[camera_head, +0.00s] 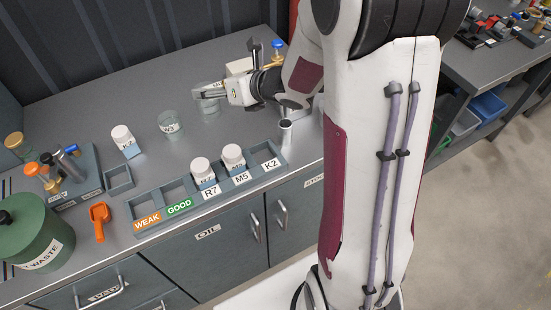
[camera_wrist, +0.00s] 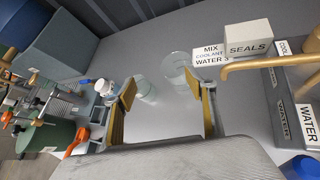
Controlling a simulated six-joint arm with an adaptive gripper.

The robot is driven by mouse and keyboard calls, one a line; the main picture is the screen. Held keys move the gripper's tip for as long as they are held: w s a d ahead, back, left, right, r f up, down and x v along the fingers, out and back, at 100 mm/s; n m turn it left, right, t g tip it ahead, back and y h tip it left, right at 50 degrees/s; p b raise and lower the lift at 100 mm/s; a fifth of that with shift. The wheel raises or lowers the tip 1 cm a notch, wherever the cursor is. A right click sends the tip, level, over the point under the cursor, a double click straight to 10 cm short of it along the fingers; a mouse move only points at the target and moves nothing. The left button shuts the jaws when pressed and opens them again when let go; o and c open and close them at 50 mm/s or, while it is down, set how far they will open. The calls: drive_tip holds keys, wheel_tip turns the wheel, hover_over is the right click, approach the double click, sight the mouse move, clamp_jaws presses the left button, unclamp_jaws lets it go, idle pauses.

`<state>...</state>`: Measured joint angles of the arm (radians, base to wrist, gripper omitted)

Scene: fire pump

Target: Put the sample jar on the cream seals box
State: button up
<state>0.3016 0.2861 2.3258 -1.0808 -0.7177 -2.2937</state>
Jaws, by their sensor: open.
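White-capped sample jars with bluish lower parts show in the head view. One jar (camera_head: 122,138) stands alone at the left of the bench. Two more, one jar (camera_head: 202,170) at R7 and one jar (camera_head: 234,157) at M5, stand in the grey rack (camera_head: 150,224). I cannot tell which is the task's. A white-capped jar (camera_wrist: 102,87) shows left of my fingers in the wrist view. The cream seals box (camera_wrist: 249,38) is at upper right there, and a cream box (camera_head: 239,66) shows partly behind my gripper. My gripper (camera_head: 203,91) is open and empty above the bench, also in the wrist view (camera_wrist: 163,84).
A clear glass (camera_head: 169,122) and another glass (camera_head: 208,107) stand close below my gripper. A "mix coolant water 3" card (camera_wrist: 210,58) adjoins the seals box. An orange scoop (camera_head: 99,220) and green waste can (camera_head: 35,237) are at left.

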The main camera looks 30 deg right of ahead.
drive_tip(key=s+d+r+m+h, duration=0.7)
drive_tip(key=s+r+m, duration=0.3)
drive_tip(key=m, duration=1)
drive_tip(key=s+a+m+g+y, duration=0.1)
drive_tip(key=s+a+m, duration=0.3)
drive_tip(key=s+m, duration=0.4)
drive_tip(key=s+a+m+g+y, duration=0.1)
drive_tip(key=s+a+m+g, duration=0.2)
drive_tip(key=s+m, duration=0.6)
drive_tip(key=s+g, duration=0.1)
drive_tip(key=s, duration=0.4)
drive_tip(key=shift+a+f, duration=0.35)
drive_tip(key=shift+a, duration=0.05)
drive_tip(key=shift+o, duration=0.4)
